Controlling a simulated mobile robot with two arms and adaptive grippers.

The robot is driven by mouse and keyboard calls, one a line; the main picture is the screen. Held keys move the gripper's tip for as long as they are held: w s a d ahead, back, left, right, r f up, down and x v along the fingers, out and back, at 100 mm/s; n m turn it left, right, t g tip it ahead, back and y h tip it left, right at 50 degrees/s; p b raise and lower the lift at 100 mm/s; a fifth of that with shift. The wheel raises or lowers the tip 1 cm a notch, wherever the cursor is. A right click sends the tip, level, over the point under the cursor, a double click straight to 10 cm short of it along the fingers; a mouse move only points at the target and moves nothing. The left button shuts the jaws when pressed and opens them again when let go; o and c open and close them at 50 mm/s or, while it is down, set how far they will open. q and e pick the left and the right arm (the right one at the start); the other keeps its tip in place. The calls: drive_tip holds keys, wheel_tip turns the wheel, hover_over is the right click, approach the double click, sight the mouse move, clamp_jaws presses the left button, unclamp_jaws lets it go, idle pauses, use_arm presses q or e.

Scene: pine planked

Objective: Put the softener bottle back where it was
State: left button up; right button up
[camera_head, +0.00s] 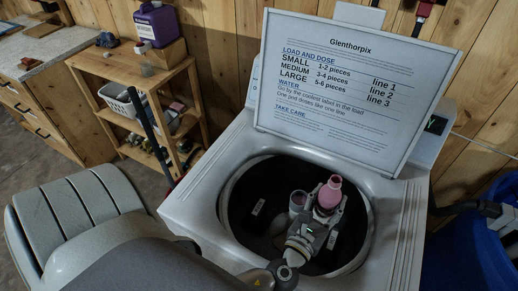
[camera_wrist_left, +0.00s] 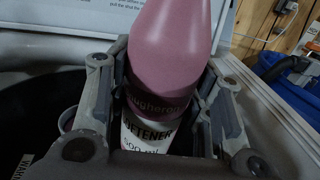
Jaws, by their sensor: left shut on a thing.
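The softener bottle (camera_head: 328,195) is pink, with a white label reading "SOFTENER" in part. My left gripper (camera_head: 325,212) is shut around it and holds it roughly upright over the open washer drum (camera_head: 243,205). In the left wrist view the bottle (camera_wrist_left: 172,40) stands between the two fingers of the gripper (camera_wrist_left: 160,110), its pink upper part above them. Its lower end is hidden by the gripper. My right gripper is not seen.
The washer's raised lid (camera_head: 335,130) with a dosing notice stands behind the drum. A wooden shelf (camera_head: 125,75) at left carries a purple jug (camera_head: 158,24) and a white basket (camera_head: 120,100). A blue bin (camera_head: 465,255) stands at right. A worktop (camera_head: 50,45) is far left.

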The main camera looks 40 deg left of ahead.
use_arm(q)
drive_tip(key=shift+s+a+r, duration=0.1)
drive_tip(key=shift+s+a, duration=0.2)
use_arm(e)
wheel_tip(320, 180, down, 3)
drive_tip(key=b, duration=0.3)
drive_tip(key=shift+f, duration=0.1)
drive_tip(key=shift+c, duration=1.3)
use_arm(q)
drive_tip(key=s+a+r+m+h, duration=0.1)
drive_tip(key=s+a+r, duration=0.3)
drive_tip(key=s+r, duration=0.4)
drive_tip(key=shift+s+h, duration=0.4)
drive_tip(key=shift+h, duration=0.2)
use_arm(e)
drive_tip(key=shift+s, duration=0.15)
